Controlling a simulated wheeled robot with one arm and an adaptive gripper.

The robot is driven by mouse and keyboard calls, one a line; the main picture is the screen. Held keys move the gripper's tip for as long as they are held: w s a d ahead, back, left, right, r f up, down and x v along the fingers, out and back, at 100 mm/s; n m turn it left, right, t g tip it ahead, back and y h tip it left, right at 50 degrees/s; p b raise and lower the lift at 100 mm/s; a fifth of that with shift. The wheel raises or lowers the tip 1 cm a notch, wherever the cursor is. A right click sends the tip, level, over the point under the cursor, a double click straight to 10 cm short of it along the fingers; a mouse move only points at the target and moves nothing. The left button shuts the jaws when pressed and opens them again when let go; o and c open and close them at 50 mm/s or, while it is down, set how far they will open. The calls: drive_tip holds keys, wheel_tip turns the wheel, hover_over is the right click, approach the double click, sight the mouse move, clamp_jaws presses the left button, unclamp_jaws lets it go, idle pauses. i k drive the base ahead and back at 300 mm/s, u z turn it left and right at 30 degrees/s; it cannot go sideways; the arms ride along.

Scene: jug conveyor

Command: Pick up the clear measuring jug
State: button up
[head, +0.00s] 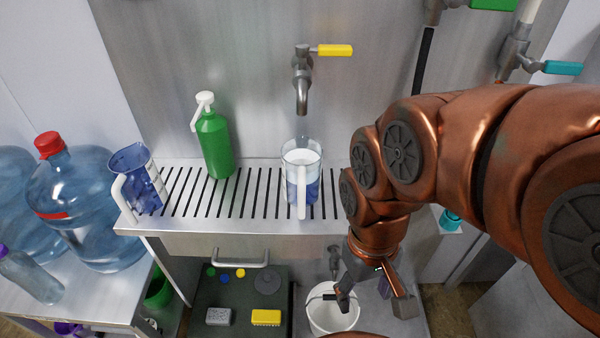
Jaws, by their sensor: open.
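The clear measuring jug (302,178) stands upright on the slotted metal shelf, below the tap (302,85) with the yellow lever. Its white handle faces me, and its lower part looks blue. My gripper (372,305) is open and hangs lower than the shelf, in front and to the right of the jug. It is apart from the jug, with a white bucket behind and below it. A blue-tinted jug (138,180) with a white handle stands at the left end of the shelf.
A green pump bottle (213,140) stands on the slotted shelf (245,222) between the two jugs. Large blue water bottles (85,210) stand on a side table at left. The white bucket (325,318) and a dark panel with a sponge and yellow brush (266,317) are below.

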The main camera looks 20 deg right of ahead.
sight(301, 156)
drive_tip(key=u, duration=0.7)
drive_tip(key=k, duration=0.55)
drive_tip(key=z, duration=0.55)
